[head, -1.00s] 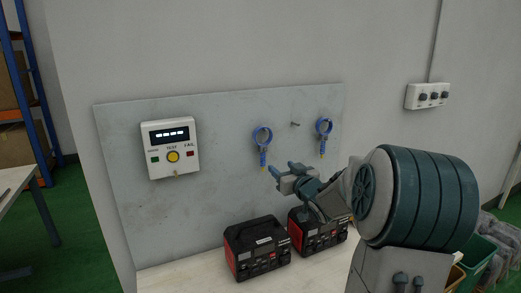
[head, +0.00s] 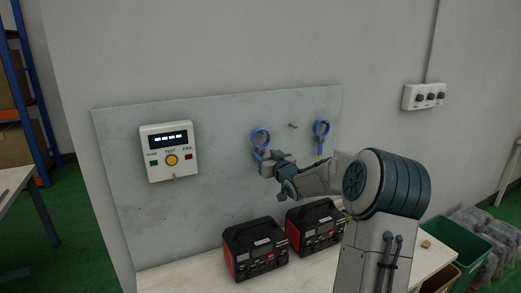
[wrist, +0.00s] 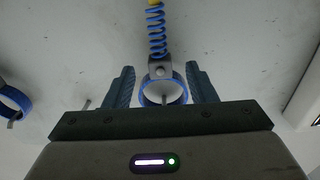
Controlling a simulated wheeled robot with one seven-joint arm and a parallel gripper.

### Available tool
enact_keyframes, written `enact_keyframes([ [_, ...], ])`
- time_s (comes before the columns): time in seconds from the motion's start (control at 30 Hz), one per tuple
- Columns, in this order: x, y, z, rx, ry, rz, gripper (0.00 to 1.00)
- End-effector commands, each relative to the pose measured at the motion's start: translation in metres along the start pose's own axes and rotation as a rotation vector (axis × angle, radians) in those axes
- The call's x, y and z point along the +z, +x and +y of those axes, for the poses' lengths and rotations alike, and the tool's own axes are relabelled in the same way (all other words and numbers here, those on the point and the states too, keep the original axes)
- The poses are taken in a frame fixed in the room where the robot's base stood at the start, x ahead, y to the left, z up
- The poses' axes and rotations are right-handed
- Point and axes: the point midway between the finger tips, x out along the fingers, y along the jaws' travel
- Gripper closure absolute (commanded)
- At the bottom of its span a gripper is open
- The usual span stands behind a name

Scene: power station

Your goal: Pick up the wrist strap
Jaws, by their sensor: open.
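In the wrist view the strap's blue ring (wrist: 144,94) and coiled cord (wrist: 156,38) lie between the two open fingers (wrist: 160,82). I see no clear contact between the fingers and the strap. A second blue strap (head: 316,131) hangs further right on the board, and its ring shows at the left of the wrist view (wrist: 13,100).
A bare peg (head: 293,126) sticks out between the straps. A white tester box (head: 169,151) is on the board's left. Two black and red power units (head: 254,249) stand on the bench (head: 185,275) below my arm. Green and yellow bins are at the lower right.

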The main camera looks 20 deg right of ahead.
Motion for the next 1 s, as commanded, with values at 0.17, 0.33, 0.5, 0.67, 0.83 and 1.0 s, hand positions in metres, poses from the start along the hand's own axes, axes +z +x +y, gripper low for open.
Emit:
enact_keyframes([
  [0.17, -0.001, 0.021, 0.0, -0.002, 0.001, 0.0, 0.49],
  [0.33, -0.001, 0.026, -0.001, -0.001, -0.001, 0.0, 0.49],
  [0.5, 0.0, 0.026, 0.0, -0.001, -0.001, 0.0, 0.49],
  [0.67, 0.0, 0.026, 0.0, -0.001, -0.001, 0.0, 0.94],
  [0.83, -0.001, 0.026, 0.0, -0.001, -0.001, 0.001, 0.97],
  [1.0, -0.002, 0.026, 0.0, -0.001, -0.001, 0.001, 0.97],
])
